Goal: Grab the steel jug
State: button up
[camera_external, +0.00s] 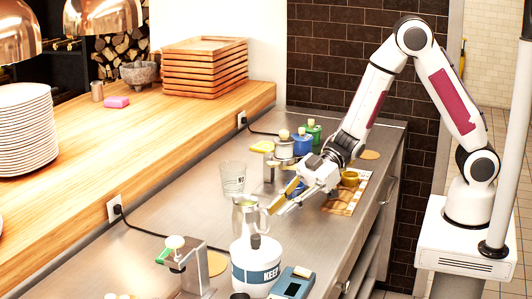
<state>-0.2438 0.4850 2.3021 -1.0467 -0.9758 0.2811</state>
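The steel jug (243,217) is a shiny metal pitcher, upright, standing near the middle of the steel counter. Part of its lower body is hidden behind the white container in front of it. My gripper (277,203) reaches down from the right, with its fingertips close to the jug's right side. I cannot tell whether the fingers touch the jug or how far apart they are.
A white container marked "KEEP" (256,272) stands just in front of the jug. A clear measuring cup (232,178) is behind it. A tamping stand (187,262) is at front left, and a blue scale-like device (292,284) at front right. Blue (302,145) and green (314,134) containers stand farther back.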

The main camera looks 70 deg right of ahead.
aim_at(269, 219)
jog(key=shift+x, duration=2.4)
jog(key=shift+d+f, duration=0.1)
jog(key=shift+f, duration=0.05)
jog(key=shift+w, duration=0.1)
grip_shut()
